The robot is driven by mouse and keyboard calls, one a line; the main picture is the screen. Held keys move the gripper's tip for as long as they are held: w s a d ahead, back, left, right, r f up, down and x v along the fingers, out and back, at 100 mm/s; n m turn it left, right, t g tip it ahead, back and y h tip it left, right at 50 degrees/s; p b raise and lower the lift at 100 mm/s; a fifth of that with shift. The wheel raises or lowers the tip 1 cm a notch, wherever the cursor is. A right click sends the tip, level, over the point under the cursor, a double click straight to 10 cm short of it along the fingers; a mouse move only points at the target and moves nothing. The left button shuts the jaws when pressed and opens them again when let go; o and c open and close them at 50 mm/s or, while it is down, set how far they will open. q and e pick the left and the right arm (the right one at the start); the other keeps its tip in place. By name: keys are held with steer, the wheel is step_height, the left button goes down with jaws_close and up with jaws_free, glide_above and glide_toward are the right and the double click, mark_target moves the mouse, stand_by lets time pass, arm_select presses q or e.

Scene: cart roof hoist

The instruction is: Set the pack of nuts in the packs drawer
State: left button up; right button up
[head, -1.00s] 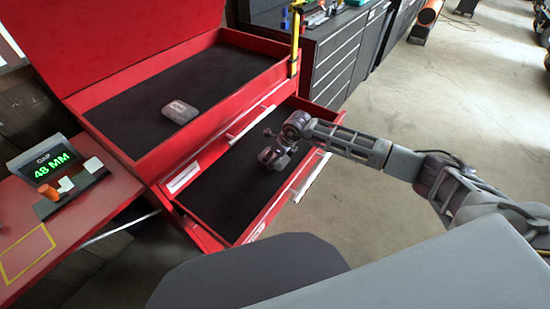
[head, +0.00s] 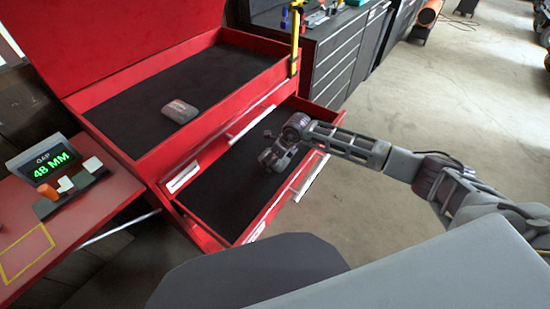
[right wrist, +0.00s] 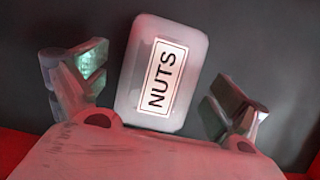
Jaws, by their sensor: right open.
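The pack of nuts (right wrist: 160,75) is a pale, rounded block with a white "NUTS" label. In the right wrist view it lies on a dark surface, between the spread fingers of my right gripper (right wrist: 158,95). Gaps show on both sides of it. In the head view, my right gripper (head: 267,147) is low over the open lower drawer (head: 225,195), which has a dark liner and red walls. I cannot make out the pack there; the gripper seems to hide it. My left gripper is not in view.
A grey rounded block (head: 179,111) lies in the red cart's open top tray (head: 140,155); its label is unreadable. Open floor (head: 430,110) lies to the right.

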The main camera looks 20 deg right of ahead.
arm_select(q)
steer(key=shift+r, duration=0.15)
arm_select(e)
steer(key=shift+r, duration=0.2)
steer(key=shift+s+d+r, duration=0.15)
steer(key=shift+d+r, duration=0.05)
steer(key=shift+r, duration=0.45)
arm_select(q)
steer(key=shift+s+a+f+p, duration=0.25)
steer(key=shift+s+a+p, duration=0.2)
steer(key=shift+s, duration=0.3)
arm_select(e)
steer(key=v, duration=1)
steer(key=shift+s+r, duration=0.2)
steer(key=shift+c, duration=0.4)
